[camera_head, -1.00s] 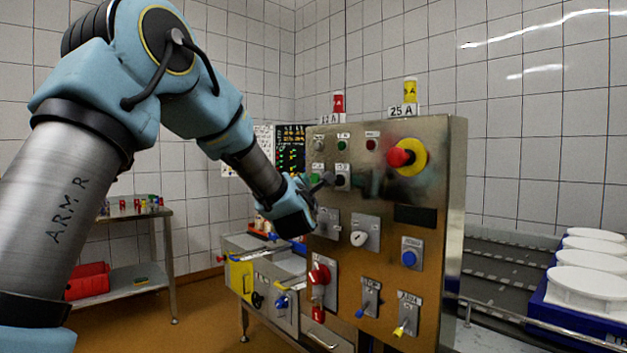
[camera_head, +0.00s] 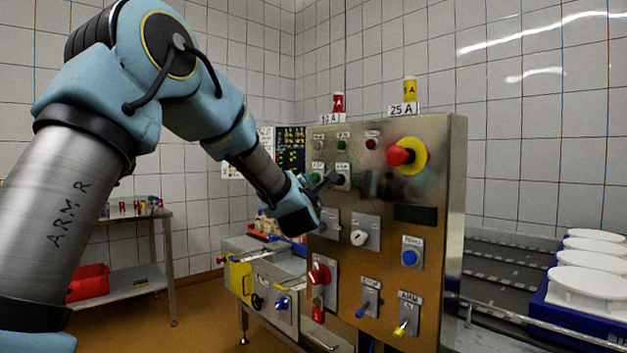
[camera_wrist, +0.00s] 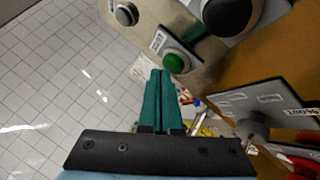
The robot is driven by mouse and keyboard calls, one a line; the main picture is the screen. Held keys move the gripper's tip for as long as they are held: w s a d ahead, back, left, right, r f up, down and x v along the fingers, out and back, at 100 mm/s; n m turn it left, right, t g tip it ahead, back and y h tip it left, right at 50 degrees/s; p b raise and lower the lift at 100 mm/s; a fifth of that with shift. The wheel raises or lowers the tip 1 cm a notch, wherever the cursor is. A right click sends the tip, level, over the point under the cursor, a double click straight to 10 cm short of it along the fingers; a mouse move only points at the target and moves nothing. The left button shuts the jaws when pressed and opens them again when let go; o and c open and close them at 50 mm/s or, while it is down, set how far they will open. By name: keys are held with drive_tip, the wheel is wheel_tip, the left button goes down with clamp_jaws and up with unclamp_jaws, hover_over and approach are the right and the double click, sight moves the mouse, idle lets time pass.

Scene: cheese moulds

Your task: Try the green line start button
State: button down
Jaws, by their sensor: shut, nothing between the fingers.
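The green start button (camera_wrist: 174,63) is a round green cap on a labelled plate, beside my fingertips in the wrist view. In the head view it shows small on the left part of the steel control panel (camera_head: 385,268), as a green cap (camera_head: 317,172). My gripper (camera_head: 332,178) is in front of the panel's upper left part. In the wrist view my gripper (camera_wrist: 161,73) has its two teal fingers together with nothing between them. The tips lie just short of the green cap in the picture; I cannot tell whether they touch it.
A black button (camera_head: 342,180) sits right of the green one. A red mushroom stop (camera_head: 400,156) on yellow, a blue button (camera_head: 409,257) and a red rotary switch (camera_head: 319,274) are on the same panel. White moulds (camera_head: 590,287) stand at the right.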

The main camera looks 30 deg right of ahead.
drive_tip(key=shift+d, duration=0.45)
idle(0.3)
idle(0.3)
drive_tip(key=shift+s+a+b, duration=0.1)
drive_tip(key=shift+a+b, duration=0.8)
drive_tip(key=shift+b, duration=0.1)
drive_tip(key=shift+a, duration=0.15)
drive_tip(key=shift+s+a+b, duration=0.25)
drive_tip(key=shift+a+b, duration=0.65)
drive_tip(key=shift+a, duration=0.3)
drive_tip(key=shift+s+a+b, duration=0.25)
drive_tip(key=shift+a+b, duration=0.65)
drive_tip(key=shift+a, duration=0.25)
